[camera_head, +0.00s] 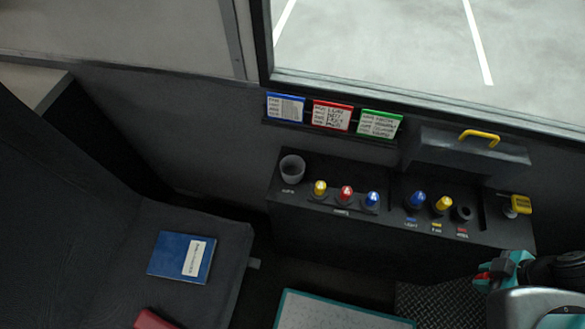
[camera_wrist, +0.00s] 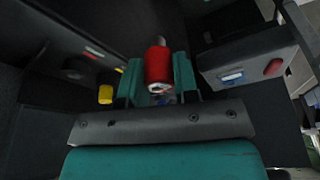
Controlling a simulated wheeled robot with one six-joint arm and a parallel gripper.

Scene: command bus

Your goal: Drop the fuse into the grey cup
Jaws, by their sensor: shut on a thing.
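A red fuse (camera_wrist: 158,64) sits between the two teal fingers of my gripper (camera_wrist: 157,76) in the wrist view, and the fingers are shut on it. In the head view my gripper (camera_head: 489,277) is at the lower right, in front of the console's right end, with a bit of red showing at its tip. The grey cup (camera_head: 292,169) stands upright at the left end of the console, well to the left of my gripper. Its bottom inside is too dark to tell.
The dark console (camera_head: 330,165) carries a yellow, a red and a blue knob-like piece (camera_head: 372,199), then a blue and a yellow piece (camera_head: 444,204) beside a dark socket (camera_head: 463,214). A box with a yellow handle (camera_head: 480,138) stands behind. A seat with a blue book (camera_head: 182,257) is left.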

